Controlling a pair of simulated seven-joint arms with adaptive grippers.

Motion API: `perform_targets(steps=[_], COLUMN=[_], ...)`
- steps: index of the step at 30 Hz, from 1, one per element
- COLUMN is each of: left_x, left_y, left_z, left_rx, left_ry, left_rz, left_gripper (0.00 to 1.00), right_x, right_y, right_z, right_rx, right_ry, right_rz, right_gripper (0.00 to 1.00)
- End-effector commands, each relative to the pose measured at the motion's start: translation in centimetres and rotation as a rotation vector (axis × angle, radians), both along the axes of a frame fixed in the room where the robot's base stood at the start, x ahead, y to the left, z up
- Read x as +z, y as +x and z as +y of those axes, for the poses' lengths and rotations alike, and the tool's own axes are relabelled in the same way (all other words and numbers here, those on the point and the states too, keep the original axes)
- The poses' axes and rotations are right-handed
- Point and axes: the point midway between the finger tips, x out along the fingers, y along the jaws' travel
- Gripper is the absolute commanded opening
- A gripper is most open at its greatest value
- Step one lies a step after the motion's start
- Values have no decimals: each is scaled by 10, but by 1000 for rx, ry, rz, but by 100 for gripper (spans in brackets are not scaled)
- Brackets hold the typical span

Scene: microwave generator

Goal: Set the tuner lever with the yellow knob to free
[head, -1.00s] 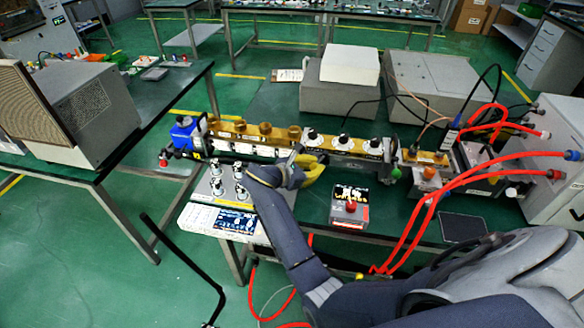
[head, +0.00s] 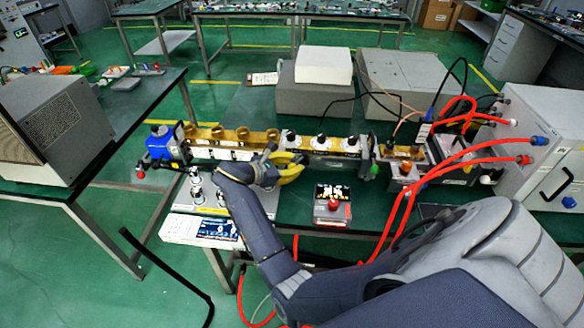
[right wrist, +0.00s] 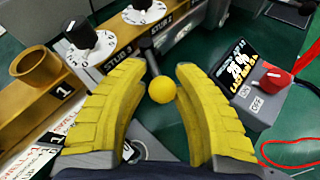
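My right gripper (head: 292,168) has yellow fingers and stands at the front of the stub tuner (head: 322,147). In the right wrist view the gripper (right wrist: 158,75) is open, its two fingers either side of the yellow knob (right wrist: 162,90). The knob sits nearer the right finger; I cannot tell whether they touch. A short dark lever rod (right wrist: 150,62) runs from the tuner's front to the knob. Labels STUB 3 and STUB 2 show above it. In the head view the fingers hide the knob. The lever's setting marks are not readable. My left gripper is not in view.
A box with a red knob (head: 332,204) and an ON/OFF label stands right of the gripper. Red cables (head: 400,205) arch farther right. Black stub dials (right wrist: 82,34) rise close behind the fingers.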

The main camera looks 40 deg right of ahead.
Motion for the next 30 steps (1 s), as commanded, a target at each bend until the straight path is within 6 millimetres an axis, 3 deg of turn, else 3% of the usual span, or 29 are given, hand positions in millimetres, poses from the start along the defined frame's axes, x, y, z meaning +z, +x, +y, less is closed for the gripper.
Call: perform_targets(steps=[1,6,16,30], left_x=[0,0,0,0], left_y=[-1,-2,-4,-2], left_z=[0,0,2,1], left_rx=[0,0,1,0], left_ry=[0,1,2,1], left_rz=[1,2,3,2], left_gripper=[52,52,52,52], right_x=[1,-2,0,68], right_y=[0,-1,-1,-1], right_z=[0,0,1,1], right_rx=[-1,0,1,1], right_ry=[-1,2,5,4], right_rz=[-1,4,6,3], right_gripper=[31,50,50,50])
